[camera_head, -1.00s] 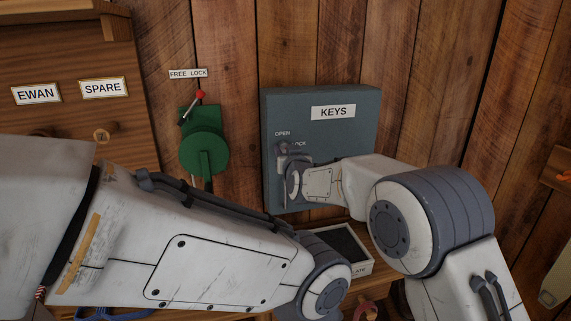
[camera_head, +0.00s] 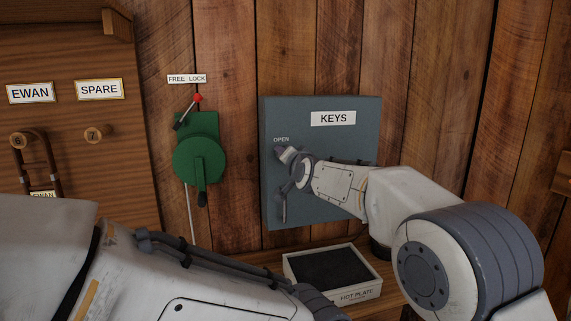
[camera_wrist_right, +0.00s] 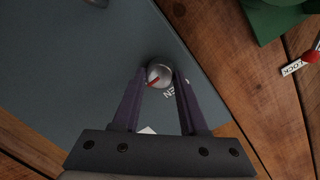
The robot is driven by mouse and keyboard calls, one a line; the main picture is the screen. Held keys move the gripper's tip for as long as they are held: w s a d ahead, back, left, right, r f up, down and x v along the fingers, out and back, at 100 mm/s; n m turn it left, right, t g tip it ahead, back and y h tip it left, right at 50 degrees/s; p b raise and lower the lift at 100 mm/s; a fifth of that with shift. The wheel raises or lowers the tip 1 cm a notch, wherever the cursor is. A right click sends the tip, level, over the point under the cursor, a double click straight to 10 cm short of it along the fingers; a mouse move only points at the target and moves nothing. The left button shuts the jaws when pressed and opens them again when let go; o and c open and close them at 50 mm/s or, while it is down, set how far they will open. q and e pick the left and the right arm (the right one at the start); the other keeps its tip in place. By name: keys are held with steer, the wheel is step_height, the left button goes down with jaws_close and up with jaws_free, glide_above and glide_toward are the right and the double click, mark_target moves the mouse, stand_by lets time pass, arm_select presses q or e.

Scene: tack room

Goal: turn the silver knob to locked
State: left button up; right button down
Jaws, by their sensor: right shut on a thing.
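The silver knob (camera_wrist_right: 160,76) is round with a red pointer mark, on the front of the grey-blue key cabinet (camera_head: 361,111). In the right wrist view it sits between the two dark fingers of my right gripper (camera_wrist_right: 160,82), which is shut on it. The "OPEN" label (camera_wrist_right: 177,90) is beside the knob, and the red mark points to the lower left of that picture.
A green lever device (camera_head: 199,160) with a red-tipped rod hangs left of the cabinet. A hot plate tray (camera_head: 333,271) stands on the shelf below. Wooden pegs (camera_head: 97,133) are at the left. A grey handle (camera_head: 282,206) hangs on the cabinet below my right gripper.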

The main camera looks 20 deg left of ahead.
stand_by(0.3)
steer(key=shift+c, duration=2.2)
jaws_free()
steer(key=shift+d, duration=0.1)
steer(key=f+b+v, duration=0.1)
steer(key=b+v, duration=0.3)
steer(key=v, duration=0.6)
steer(key=shift+s+r, duration=0.2)
steer(key=shift+r, duration=0.3)
